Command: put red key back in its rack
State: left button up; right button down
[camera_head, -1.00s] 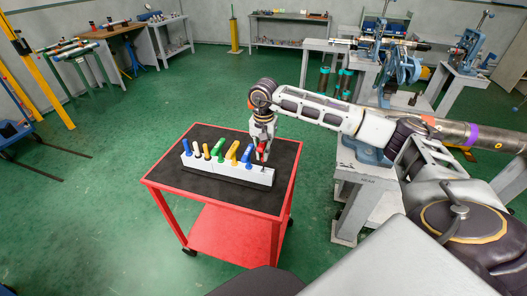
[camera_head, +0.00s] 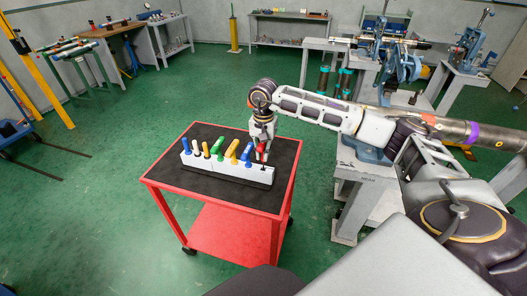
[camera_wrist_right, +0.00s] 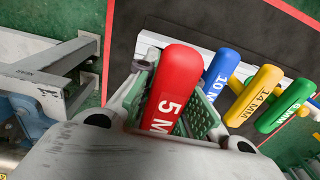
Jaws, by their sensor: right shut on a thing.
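The red key (camera_head: 261,152) is at the right end of the white rack (camera_head: 228,172), which stands on the black top of a red cart. In the right wrist view the red key's handle (camera_wrist_right: 174,88), marked with a 5, lies between the fingers. My right gripper (camera_head: 262,148) is shut on it, over the rack's right end. Whether the key's lower end is seated in the rack is hidden. Blue (camera_wrist_right: 216,76), yellow (camera_wrist_right: 254,95) and green (camera_wrist_right: 287,104) keys stand in the rack beside it. My left gripper is not in view.
The red cart (camera_head: 165,204) has bare black top around the rack. A grey bench (camera_head: 362,185) marked NEAR stands right of the cart, under my right arm. Other benches with vises stand behind. The green floor left of the cart is clear.

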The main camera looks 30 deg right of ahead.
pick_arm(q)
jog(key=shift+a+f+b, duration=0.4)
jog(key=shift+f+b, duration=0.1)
pick_arm(e)
jog(key=shift+f, duration=0.75)
dwell(0.3)
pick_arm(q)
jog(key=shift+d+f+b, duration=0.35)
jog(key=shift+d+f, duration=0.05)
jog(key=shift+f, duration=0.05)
pick_arm(e)
jog(key=shift+f, duration=0.55)
dwell(0.5)
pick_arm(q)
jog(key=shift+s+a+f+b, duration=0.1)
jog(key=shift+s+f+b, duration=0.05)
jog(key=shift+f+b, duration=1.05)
pick_arm(e)
jog(key=shift+f, duration=1.65)
dwell(1.0)
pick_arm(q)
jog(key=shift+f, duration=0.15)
pick_arm(e)
jog(key=shift+s+f, duration=0.1)
jog(key=shift+f, duration=0.1)
dwell(0.8)
